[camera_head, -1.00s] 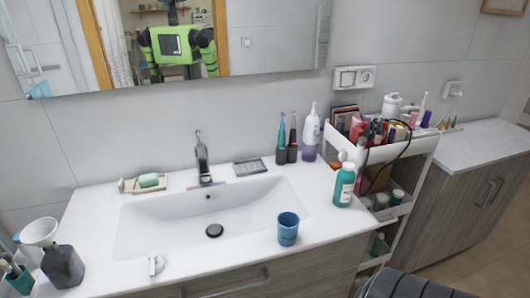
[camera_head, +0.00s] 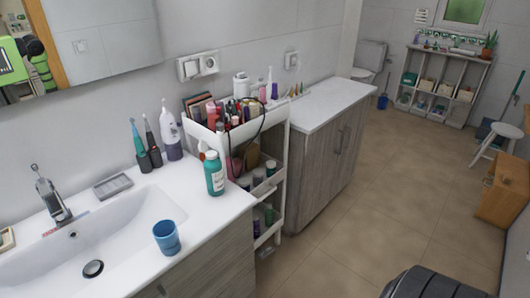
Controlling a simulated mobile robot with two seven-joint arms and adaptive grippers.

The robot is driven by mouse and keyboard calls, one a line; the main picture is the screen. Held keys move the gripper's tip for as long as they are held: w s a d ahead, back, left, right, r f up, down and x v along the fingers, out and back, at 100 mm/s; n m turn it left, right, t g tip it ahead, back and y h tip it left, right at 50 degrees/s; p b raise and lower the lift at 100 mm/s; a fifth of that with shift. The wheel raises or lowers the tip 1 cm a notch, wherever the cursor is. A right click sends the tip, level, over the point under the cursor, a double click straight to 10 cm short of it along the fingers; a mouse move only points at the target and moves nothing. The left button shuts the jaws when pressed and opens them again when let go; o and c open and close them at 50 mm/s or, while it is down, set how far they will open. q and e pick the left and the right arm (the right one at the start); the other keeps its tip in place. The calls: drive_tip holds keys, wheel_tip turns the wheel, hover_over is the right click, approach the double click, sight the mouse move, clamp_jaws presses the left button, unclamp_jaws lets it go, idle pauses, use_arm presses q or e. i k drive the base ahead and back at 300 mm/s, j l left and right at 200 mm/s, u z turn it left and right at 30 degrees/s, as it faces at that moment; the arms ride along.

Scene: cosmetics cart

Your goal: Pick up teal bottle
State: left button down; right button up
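The teal bottle (camera_head: 214,180) has a pale label and a light cap. It stands upright near the right end of the white sink counter (camera_head: 215,211), beside the cart. No gripper shows in the head view, so I cannot see where either one is relative to the bottle.
A blue cup (camera_head: 167,239) stands in front of the bottle, near the sink. The white cart (camera_head: 277,150) holds several cosmetics. A cabinet (camera_head: 330,150) stands beyond; open tiled floor (camera_head: 340,240) lies at right.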

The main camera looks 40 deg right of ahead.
sight(213, 167)
drive_tip(key=z, duration=0.95)
drive_tip(key=j+u, duration=0.1)
drive_tip(key=i, duration=0.05)
